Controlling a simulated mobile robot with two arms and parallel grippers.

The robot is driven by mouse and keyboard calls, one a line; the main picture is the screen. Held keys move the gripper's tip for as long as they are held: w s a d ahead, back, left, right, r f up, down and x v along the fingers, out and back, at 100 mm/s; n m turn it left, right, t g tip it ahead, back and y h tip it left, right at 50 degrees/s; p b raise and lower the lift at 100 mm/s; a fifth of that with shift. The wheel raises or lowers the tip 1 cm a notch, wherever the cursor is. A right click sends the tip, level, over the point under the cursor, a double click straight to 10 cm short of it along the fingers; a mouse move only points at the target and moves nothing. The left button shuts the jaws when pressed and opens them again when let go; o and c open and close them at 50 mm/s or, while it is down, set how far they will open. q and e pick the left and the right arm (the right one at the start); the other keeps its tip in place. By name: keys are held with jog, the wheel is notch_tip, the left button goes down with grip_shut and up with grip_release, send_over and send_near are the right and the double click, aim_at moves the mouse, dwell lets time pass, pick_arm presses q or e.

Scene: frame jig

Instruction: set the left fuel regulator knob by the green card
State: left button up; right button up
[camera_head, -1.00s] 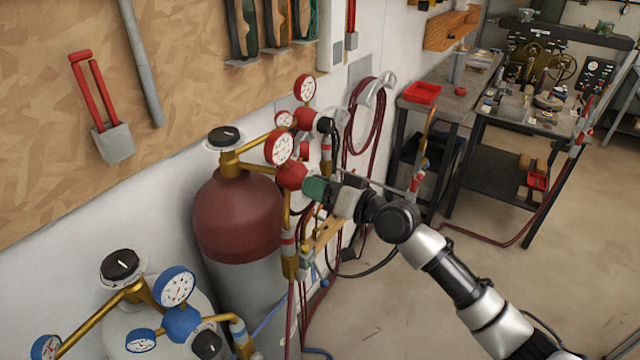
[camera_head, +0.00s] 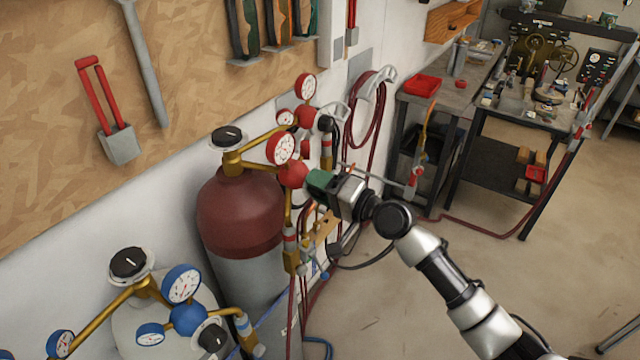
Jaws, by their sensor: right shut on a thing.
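The left fuel regulator (camera_head: 292,174) is a red body with a white-faced gauge (camera_head: 283,148), on the brass fitting of the maroon cylinder (camera_head: 238,212). A green piece (camera_head: 319,183) sits at its right side, where the knob is. My right gripper (camera_head: 331,187) is shut on this knob from the right, and its jaws largely hide where they meet it. A second red regulator (camera_head: 305,117) with a black knob (camera_head: 327,124) is just behind. I cannot make out a green card. My left gripper is not in view.
A pale cylinder with a blue regulator (camera_head: 187,319) stands at front left. Red hoses (camera_head: 369,118) hang on the wall behind. A workbench with a red tray (camera_head: 422,86) is at back right. The floor (camera_head: 400,305) around my right arm is clear.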

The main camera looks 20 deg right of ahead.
dwell(0.4)
jog(key=o, duration=0.9)
jog(key=shift+o, duration=0.2)
jog(key=b+v, duration=0.4)
jog(key=v, duration=0.6)
jog(key=shift+s+d, duration=0.3)
